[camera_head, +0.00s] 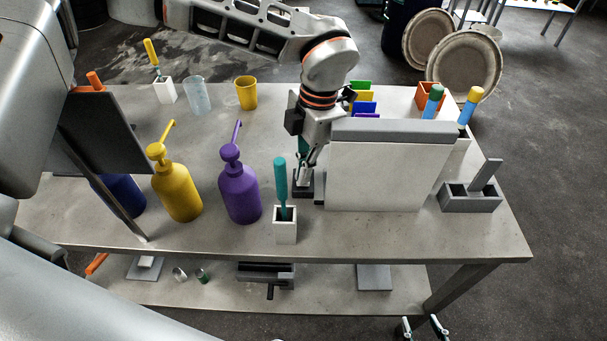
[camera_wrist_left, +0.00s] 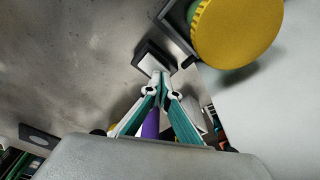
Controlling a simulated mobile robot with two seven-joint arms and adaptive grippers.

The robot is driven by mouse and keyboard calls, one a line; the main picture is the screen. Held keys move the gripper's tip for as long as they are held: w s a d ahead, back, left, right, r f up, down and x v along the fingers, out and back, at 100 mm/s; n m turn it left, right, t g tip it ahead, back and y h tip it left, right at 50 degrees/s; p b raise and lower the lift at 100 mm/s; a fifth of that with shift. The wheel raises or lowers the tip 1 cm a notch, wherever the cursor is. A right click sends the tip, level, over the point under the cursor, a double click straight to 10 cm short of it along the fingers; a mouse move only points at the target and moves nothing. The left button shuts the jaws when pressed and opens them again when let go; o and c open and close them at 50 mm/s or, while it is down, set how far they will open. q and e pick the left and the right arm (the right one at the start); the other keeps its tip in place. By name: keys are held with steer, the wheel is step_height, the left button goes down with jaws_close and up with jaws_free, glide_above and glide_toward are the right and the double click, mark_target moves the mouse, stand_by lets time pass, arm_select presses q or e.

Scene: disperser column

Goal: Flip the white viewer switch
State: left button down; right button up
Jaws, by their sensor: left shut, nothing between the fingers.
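The white viewer (camera_head: 372,178) is a white box with a grey top, standing on the table right of centre. A small dark base (camera_head: 303,191), apparently the switch, sits by its left side; in the left wrist view the dark base with a pale top (camera_wrist_left: 152,57) lies at my fingertips. My left gripper (camera_head: 307,172) points down at it, shut and empty; it also shows in the left wrist view (camera_wrist_left: 160,78). Whether the tips touch the switch I cannot tell. My right gripper (camera_head: 422,328) shows at the bottom edge, its fingertips apart, away from the table.
A teal-handled tool in a white holder (camera_head: 285,230) stands in front of my left gripper. A purple pump bottle (camera_head: 240,190) and a yellow one (camera_head: 177,190) stand to the left. A yellow cup (camera_head: 246,93) stands behind.

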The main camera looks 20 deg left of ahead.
mark_target(304, 186)
arm_select(q)
steer(key=shift+s+d+f+b, duration=0.15)
steer(key=shift+f+b, duration=0.35)
steer(key=shift+f, duration=0.65)
steer(key=shift+s+a+f+b, duration=0.1)
steer(key=shift+s+f+b, duration=0.25)
steer(key=shift+f, duration=0.75)
arm_select(e)
steer(key=shift+s+f, duration=0.3)
steer(key=shift+f, duration=0.35)
steer(key=shift+s+f, duration=0.3)
steer(key=shift+f, duration=0.3)
arm_select(q)
steer(key=shift+w+r, duration=0.1)
arm_select(e)
steer(key=shift+d, duration=0.1)
arm_select(q)
steer(key=shift+r+p, duration=0.7)
steer(key=shift+r, duration=0.4)
steer(key=shift+w+r+p, duration=0.15)
steer(key=shift+r+p, duration=0.6)
steer(key=shift+r, duration=0.2)
steer(key=shift+w+r+p, duration=0.2)
steer(key=shift+r+p, duration=0.9)
steer(key=shift+r, duration=0.75)
arm_select(e)
step_height(304, 186, up, 7)
steer(key=w, duration=0.2)
steer(key=shift+f, duration=0.1)
